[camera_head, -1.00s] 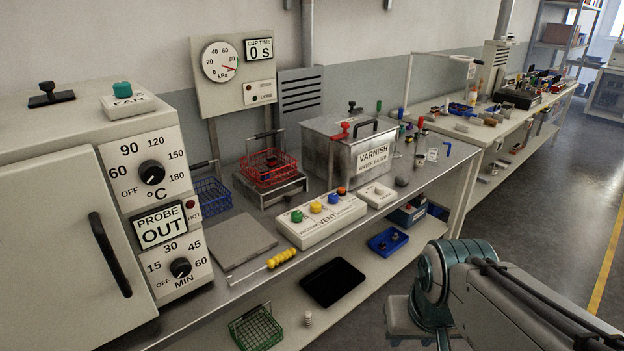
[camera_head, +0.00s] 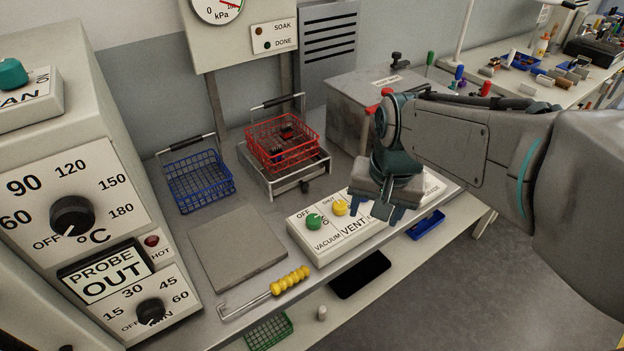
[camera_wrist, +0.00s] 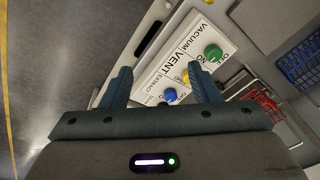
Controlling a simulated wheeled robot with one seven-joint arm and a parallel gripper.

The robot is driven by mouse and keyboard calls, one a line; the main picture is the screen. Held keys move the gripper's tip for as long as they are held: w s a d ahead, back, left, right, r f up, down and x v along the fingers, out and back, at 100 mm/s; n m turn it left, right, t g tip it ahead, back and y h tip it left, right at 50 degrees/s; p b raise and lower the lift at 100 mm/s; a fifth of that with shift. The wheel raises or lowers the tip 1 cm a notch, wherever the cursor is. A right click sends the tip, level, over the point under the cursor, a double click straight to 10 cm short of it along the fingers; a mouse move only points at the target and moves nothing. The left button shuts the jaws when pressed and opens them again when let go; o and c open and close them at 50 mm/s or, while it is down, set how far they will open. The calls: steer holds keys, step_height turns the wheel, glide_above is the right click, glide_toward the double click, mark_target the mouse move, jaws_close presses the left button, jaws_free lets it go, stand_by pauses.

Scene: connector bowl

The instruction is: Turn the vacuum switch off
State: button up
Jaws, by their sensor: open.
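The vacuum switch is a green knob (camera_head: 313,222) at the left end of a white control box (camera_head: 318,258), with "OFF" printed beside it and "VACUUM" in front. Its pointer direction is too small to tell. In the wrist view the green knob (camera_wrist: 213,53) lies just beyond and right of the right fingertip. My gripper (camera_head: 378,212) is open and empty, above the right part of the box, with fingers pointing down. In the wrist view the gap of my gripper (camera_wrist: 160,70) faces the box's VENT area. My gripper hides the box's right-hand knobs in the head view.
A yellow VENT knob (camera_head: 339,207) stands right of the green one; a blue knob (camera_wrist: 170,95) follows it. A yellow-handled hook (camera_head: 290,281) and a grey slab (camera_head: 236,248) lie left of the box. Red (camera_head: 283,148) and blue (camera_head: 200,182) wire baskets stand behind.

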steer(key=w+a+m+g, duration=0.1)
steer(key=w+a+m, duration=0.2)
steer(key=w+a, duration=0.4)
steer(key=m+g, duration=0.1)
steer(key=m, duration=0.2)
glide_above(314, 218)
step_height(314, 218, down, 2)
steer(key=shift+h, duration=0.3)
step_height(314, 218, down, 14)
steer(key=shift+r, duration=0.1)
steer(key=c, duration=1)
